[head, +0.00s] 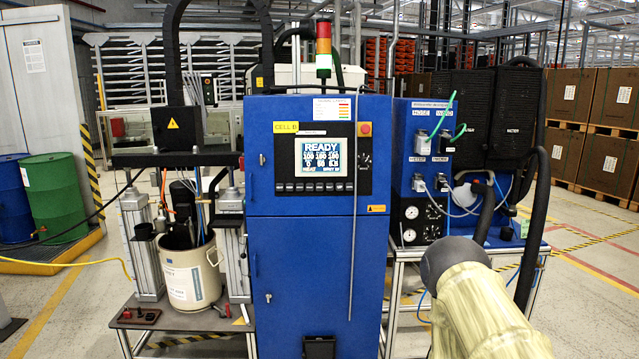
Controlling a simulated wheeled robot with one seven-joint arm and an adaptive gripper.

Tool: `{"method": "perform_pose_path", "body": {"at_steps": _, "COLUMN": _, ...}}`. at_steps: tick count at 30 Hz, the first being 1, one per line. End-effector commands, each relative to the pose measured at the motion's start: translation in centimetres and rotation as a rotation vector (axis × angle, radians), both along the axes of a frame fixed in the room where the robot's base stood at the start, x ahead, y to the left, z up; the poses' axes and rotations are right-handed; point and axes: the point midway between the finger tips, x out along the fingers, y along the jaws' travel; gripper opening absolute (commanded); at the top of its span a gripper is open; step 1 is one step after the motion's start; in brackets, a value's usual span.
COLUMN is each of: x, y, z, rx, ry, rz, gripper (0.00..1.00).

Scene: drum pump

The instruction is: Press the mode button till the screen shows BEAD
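The screen (324,165) is lit on the black control panel of the blue cabinet (300,270). Its top line reads READY, with rows of figures below; the small bottom line is too fine to read surely. A row of small buttons (314,187) runs just under the screen. Their labels are too small to read, so I cannot tell which is the mode button. My arm (480,310), in a pale yellow cover with a dark rounded end, is at the lower right, apart from the panel in the picture. No gripper fingers show.
A red button (364,129) and a dark rotary switch (365,161) are right of the screen. A pump stand with a pale drum (190,275) is on the left. A blue unit with hoses and gauges (422,221) stands right. Floor is open at far right.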

Motion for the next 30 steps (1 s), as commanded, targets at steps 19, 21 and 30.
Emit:
{"method": "perform_pose_path", "body": {"at_steps": 19, "x": 0.0, "y": 0.0, "z": 0.0, "rx": 0.0, "ry": 0.0, "rz": 0.0, "gripper": 0.0}}
{"method": "perform_pose_path", "body": {"at_steps": 21, "x": 0.0, "y": 0.0, "z": 0.0, "rx": 0.0, "ry": 0.0, "rz": 0.0, "gripper": 0.0}}
{"method": "perform_pose_path", "body": {"at_steps": 30, "x": 0.0, "y": 0.0, "z": 0.0, "rx": 0.0, "ry": 0.0, "rz": 0.0, "gripper": 0.0}}
